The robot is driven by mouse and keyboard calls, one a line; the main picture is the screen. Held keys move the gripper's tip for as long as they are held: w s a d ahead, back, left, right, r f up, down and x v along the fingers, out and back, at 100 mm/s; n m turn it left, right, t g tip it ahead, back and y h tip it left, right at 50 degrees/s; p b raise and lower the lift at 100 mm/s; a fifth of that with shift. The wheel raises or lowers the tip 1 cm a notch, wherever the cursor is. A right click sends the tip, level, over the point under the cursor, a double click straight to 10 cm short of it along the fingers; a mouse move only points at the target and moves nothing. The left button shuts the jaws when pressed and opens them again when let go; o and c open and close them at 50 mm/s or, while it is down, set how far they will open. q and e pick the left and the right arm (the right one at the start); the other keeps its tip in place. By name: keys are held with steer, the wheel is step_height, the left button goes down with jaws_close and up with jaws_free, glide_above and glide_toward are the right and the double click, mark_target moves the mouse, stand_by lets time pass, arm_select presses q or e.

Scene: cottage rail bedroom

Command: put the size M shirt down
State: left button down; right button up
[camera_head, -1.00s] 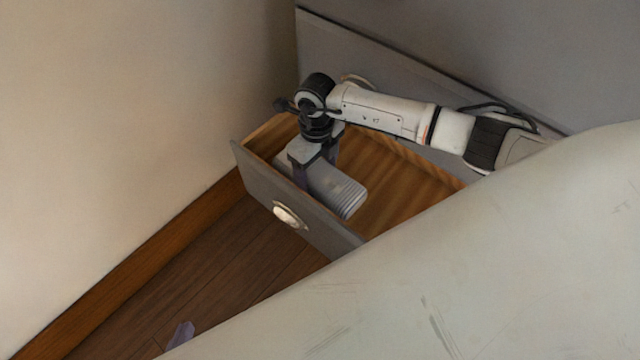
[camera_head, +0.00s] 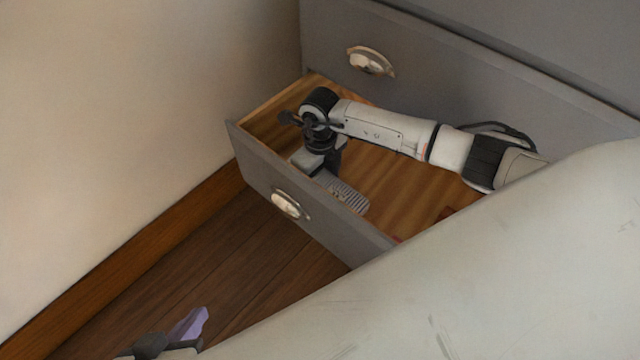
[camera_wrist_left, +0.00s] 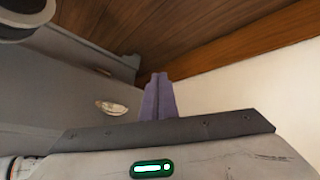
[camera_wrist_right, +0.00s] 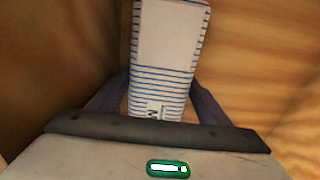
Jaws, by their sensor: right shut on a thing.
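The size M shirt (camera_head: 347,193) is a folded white bundle with blue stripes, low inside the open drawer (camera_head: 330,222), close behind its front panel. In the right wrist view the shirt (camera_wrist_right: 168,55) shows an M mark near its lower end. My right gripper (camera_head: 322,172) reaches down into the drawer, shut on the shirt with a finger on each side. Its fingertips are hidden in the head view, and I cannot tell whether the shirt touches the drawer floor. My left gripper (camera_head: 190,325) is outside the drawer, above the floor; its fingers are together and empty in the left wrist view (camera_wrist_left: 157,97).
The drawer's wooden floor (camera_head: 400,185) is mostly bare to the right of the shirt. A small red thing (camera_head: 446,213) shows at its right. A closed grey drawer front (camera_head: 440,85) stands behind. A plain wall (camera_head: 120,110) is close on the left.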

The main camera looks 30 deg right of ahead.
mark_target(320, 183)
steer(key=o, duration=0.9)
steer(key=shift+f, duration=0.15)
steer(key=shift+r, duration=0.4)
arm_select(q)
steer(key=p, duration=0.1)
steer(key=a+r+n+t+p, duration=0.1)
steer(key=a+r+p, duration=0.1)
steer(key=p, duration=0.1)
steer(key=shift+s+a+r+t+y, duration=0.1)
steer(key=shift+s+r+t+y, duration=0.2)
steer(key=shift+t, duration=0.1)
arm_select(e)
step_height(320, 183, up, 12)
steer(key=shift+f, duration=0.25)
